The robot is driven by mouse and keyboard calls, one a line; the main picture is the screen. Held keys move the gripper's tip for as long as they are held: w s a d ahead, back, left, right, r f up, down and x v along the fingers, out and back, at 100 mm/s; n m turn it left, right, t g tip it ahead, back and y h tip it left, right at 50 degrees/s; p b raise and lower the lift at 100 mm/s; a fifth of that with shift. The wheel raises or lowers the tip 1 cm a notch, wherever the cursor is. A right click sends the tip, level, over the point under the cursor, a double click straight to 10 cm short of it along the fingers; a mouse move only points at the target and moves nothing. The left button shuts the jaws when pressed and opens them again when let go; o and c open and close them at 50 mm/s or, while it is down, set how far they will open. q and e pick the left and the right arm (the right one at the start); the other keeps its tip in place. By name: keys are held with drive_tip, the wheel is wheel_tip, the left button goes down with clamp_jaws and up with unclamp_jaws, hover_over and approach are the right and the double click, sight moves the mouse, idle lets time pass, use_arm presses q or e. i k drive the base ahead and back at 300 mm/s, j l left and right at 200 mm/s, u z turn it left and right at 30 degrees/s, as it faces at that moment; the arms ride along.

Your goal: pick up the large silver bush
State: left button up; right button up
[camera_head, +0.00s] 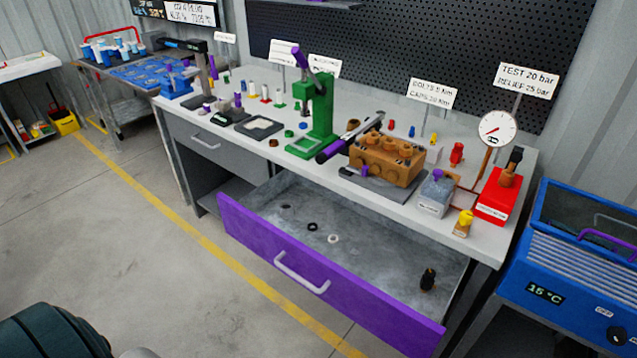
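No thing in view can be told for certain as the large silver bush. A small pale ring (333,239) lies on the floor of the open drawer (370,245), beside a black ring (312,226). Small silvery and white parts stand among others toward the back left of the bench (410,217), too small to identify. Neither of my grippers is in view.
The purple-fronted drawer juts out from the bench and holds a dark upright part (428,279) at right. A green press (318,110), a brown pump block (385,158) and a gauge (497,128) crowd the bench. A blue cooler (575,260) stands right.

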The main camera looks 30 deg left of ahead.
sight(285, 214)
drive_tip(key=u, duration=1.1)
